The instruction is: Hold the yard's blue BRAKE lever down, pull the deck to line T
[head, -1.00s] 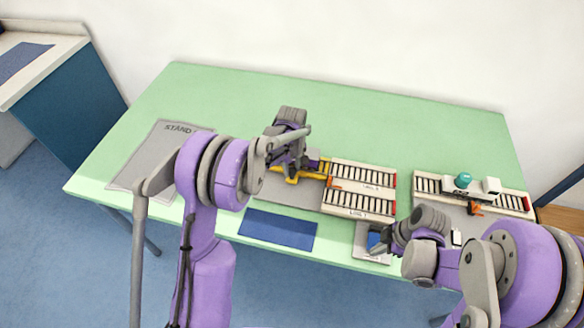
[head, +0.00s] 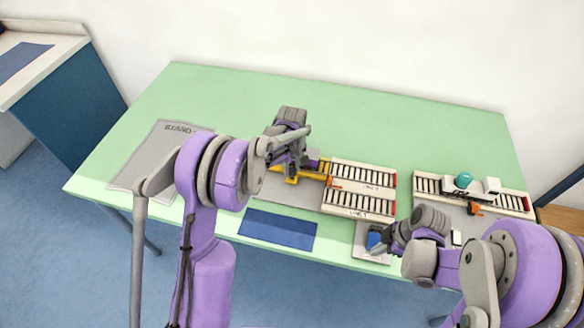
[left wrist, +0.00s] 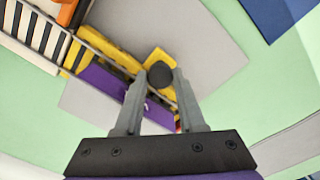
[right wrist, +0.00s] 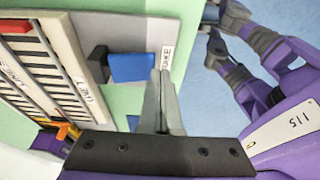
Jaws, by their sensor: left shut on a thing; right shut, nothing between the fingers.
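The deck (head: 291,178) is a yellow frame at the left end of the rail tracks, partly hidden by my left arm. My left gripper (left wrist: 160,78) is shut on the deck's dark round knob (left wrist: 160,73); yellow parts (left wrist: 183,102) and a purple piece (left wrist: 100,88) lie beside it. The blue BRAKE lever (right wrist: 130,68) lies on a grey plate near the table's front edge; it also shows in the head view (head: 374,240). My right gripper (right wrist: 163,80) is shut and empty, its tips at the lever's edge beside the BRAKE label. Contact and how far down the lever is, I cannot tell.
Two labelled rail tracks (head: 362,174) lie right of the deck; the labels are hard to read. Another track (head: 428,184) at the right carries a white vehicle (head: 491,186) with a teal round thing (head: 463,180). A grey STAND mat (head: 145,160) and blue mat (head: 278,229) are empty.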

